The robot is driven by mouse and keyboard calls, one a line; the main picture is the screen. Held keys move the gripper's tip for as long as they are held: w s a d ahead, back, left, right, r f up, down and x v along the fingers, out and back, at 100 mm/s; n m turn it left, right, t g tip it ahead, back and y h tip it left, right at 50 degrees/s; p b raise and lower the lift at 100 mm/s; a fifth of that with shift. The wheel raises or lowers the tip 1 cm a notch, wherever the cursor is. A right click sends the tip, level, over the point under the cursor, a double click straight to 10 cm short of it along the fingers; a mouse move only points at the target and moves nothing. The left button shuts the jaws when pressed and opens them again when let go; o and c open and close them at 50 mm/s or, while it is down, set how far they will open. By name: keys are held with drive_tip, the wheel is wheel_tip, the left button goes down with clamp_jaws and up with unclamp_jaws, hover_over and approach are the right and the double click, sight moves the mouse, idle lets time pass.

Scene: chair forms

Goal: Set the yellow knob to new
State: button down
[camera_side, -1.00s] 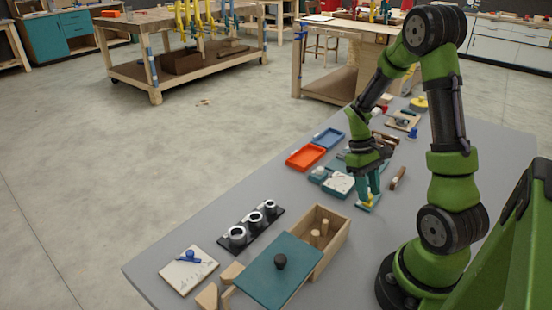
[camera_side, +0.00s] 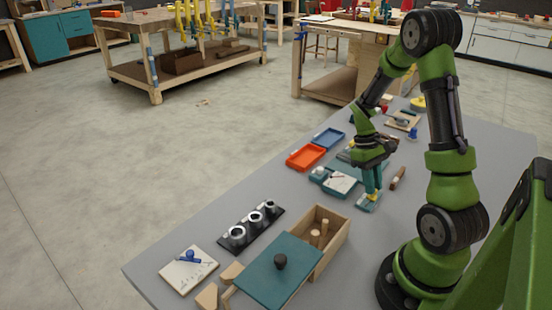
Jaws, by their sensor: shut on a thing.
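My gripper (camera_side: 371,194) points down at the right-middle of the grey table, its teal fingers shut on the yellow knob (camera_side: 371,197). Only a small bit of yellow shows between and under the fingertips. The knob is on a small teal base (camera_side: 365,207) that lies on the table. Any marks or word on the base, and where the knob points, are too small or hidden to tell.
A teal box with a white face (camera_side: 340,182) stands just left of my gripper. A wooden stick (camera_side: 398,178) lies to the right. Orange (camera_side: 306,157) and blue (camera_side: 329,138) trays lie behind. A wooden box with a teal lid (camera_side: 275,272) stands in front.

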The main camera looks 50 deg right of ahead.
drive_tip(key=c, duration=1)
unclamp_jaws()
drive_tip(key=v, duration=1.7)
drive_tip(key=shift+s, duration=0.1)
drive_tip(key=s+a+r+t, duration=0.1)
drive_tip(key=a+t, duration=0.3)
drive_tip(key=a, duration=0.5)
drive_tip(key=s+a+r+t, duration=0.1)
drive_tip(key=a+r+t, duration=0.1)
drive_tip(key=a, duration=0.7)
drive_tip(key=s+a+r+t, duration=0.1)
drive_tip(key=a+r+t, duration=0.1)
drive_tip(key=a+t, duration=0.3)
drive_tip(key=shift+a+r+t+y, duration=0.15)
drive_tip(key=shift+a+t+y, duration=0.15)
drive_tip(key=shift+a, duration=1.65)
